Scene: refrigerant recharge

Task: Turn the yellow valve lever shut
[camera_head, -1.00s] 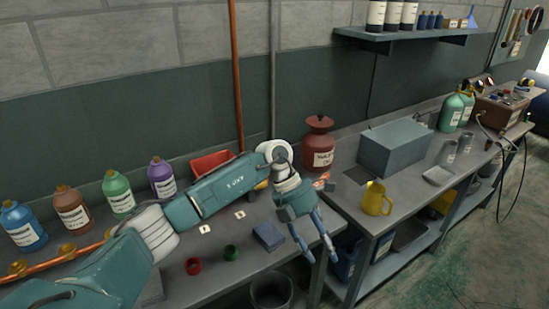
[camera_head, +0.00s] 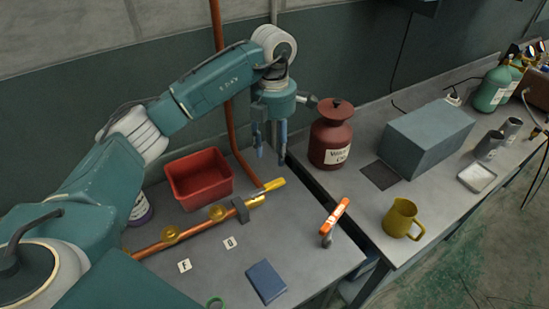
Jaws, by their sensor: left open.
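The yellow valve lever (camera_head: 275,185) is at the right end of the copper pipe (camera_head: 190,228) that lies along the left bench. It points up and right in the picture, roughly in line with the pipe. A dark block (camera_head: 240,210) sits at the pipe just left of the valve. My left gripper (camera_head: 270,157) is open and empty, its two fingers pointing down. It appears just above and behind the lever in the picture and does not visibly touch it. My right gripper is not in view.
A red bin (camera_head: 198,178) stands left of the gripper, and a vertical copper pipe (camera_head: 218,100) runs behind. A dark red canister (camera_head: 331,140) stands close to the right. An orange-handled tool (camera_head: 336,216) and a blue book-like block (camera_head: 266,281) are in front. A yellow jug (camera_head: 401,218) is on the right bench.

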